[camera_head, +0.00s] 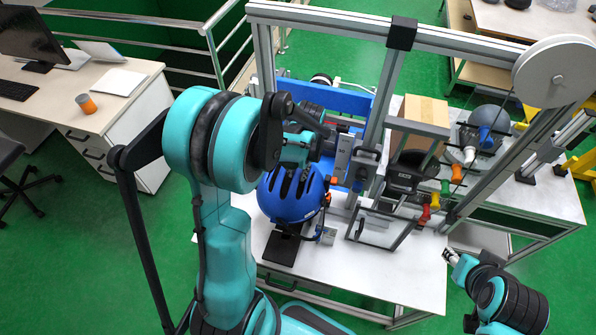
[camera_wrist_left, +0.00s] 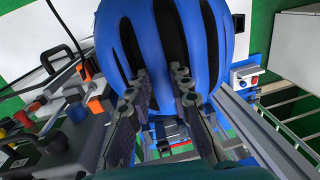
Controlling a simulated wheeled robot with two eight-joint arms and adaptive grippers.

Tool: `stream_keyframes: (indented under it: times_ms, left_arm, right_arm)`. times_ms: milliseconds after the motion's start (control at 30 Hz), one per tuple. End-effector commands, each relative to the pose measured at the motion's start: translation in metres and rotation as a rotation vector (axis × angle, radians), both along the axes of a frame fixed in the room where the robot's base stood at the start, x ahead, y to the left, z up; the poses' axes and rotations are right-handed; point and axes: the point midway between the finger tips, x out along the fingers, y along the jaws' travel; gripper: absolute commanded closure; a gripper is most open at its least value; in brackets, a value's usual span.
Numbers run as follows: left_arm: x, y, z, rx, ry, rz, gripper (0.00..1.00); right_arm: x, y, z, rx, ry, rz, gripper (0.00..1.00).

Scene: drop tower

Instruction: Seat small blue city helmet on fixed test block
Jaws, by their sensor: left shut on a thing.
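The blue helmet (camera_head: 291,193) with dark vent slots is above the white table, in front of the metal frame. It fills the upper middle of the left wrist view (camera_wrist_left: 208,45). My left gripper (camera_wrist_left: 160,75) is shut on the helmet, its two fingers against the shell at the vents. In the head view my left arm and wrist hide most of this grip. A black base plate (camera_head: 281,249) shows below the helmet. The test block itself is hidden, so I cannot tell whether the helmet touches it. My right gripper (camera_head: 450,256) is apart, beyond the table's right front corner; its fingers are too small to judge.
The aluminium frame (camera_head: 384,85) and blue crossbeam (camera_head: 345,99) stand close behind the helmet. A clear framed panel (camera_head: 380,228) and coloured handles (camera_head: 435,200) are to its right. A cardboard box (camera_head: 420,118) stands behind. The table's front right (camera_head: 400,275) is bare.

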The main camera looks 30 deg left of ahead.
Motion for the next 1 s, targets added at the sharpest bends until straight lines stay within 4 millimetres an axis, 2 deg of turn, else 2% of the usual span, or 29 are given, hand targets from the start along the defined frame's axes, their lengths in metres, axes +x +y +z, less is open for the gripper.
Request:
stream_keyframes:
  times_ms: [267,300,400,633,733,1000]
  left_arm:
    - [0.0,0.0001,-0.0015,0.0,0.0,0.0,1.0]
    - [0.0,0.0001,-0.0015,0.0,0.0,0.0,0.78]
    - [0.0,0.0001,-0.0015,0.0,0.0,0.0,0.56]
    - [0.0,0.0,-0.0016,0.0,0.0,0.0,0.56]
    - [0.0,0.0,-0.0017,0.0,0.0,0.0,0.71]
    - [0.0,0.0,-0.0017,0.0,0.0,0.0,0.72]
  right_arm:
    - [0.0,0.0,-0.0017,0.0,0.0,0.0,0.6]
    - [0.0,0.0,-0.0017,0.0,0.0,0.0,0.6]
    - [-0.0001,0.0,-0.0016,0.0,0.0,0.0,0.6]
    - [0.0,0.0,-0.0017,0.0,0.0,0.0,0.6]
    - [0.0,0.0,-0.0017,0.0,0.0,0.0,0.6]
    - [0.0,0.0,-0.0017,0.0,0.0,0.0,0.6]
